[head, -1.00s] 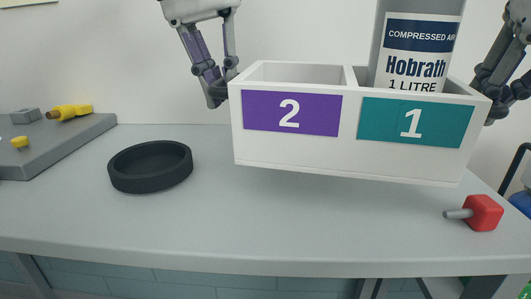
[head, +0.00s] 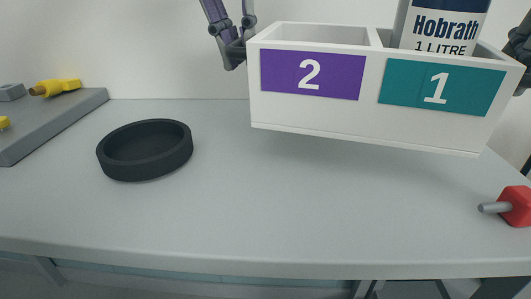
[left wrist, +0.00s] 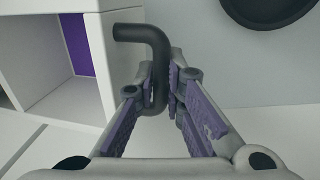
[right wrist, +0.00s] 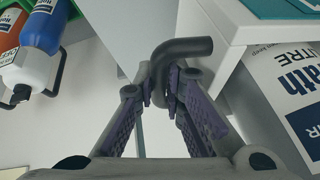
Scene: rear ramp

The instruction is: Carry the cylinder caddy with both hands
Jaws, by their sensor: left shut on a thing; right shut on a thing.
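The white cylinder caddy (head: 370,122) hangs above the grey bench in the head view, its right end lower in the picture. It has a purple "2" panel (head: 340,80) and a teal "1" panel (head: 405,85). A labelled Hobrath cylinder (head: 440,28) stands in compartment 1; its top is cut off. Compartment 2 looks empty, its floor hidden. My left gripper (head: 232,52) is shut on the dark left handle (left wrist: 155,45). My right gripper (right wrist: 165,85), at the head view's right edge, is shut on the dark right handle (right wrist: 185,48).
A black round dish (head: 145,165) sits on the bench (head: 250,215) at left. A grey block with yellow parts (head: 60,88) is at the far left. A red object with a grey pin (head: 515,207) lies at the right. Coloured bottles (right wrist: 40,35) show in the right wrist view.

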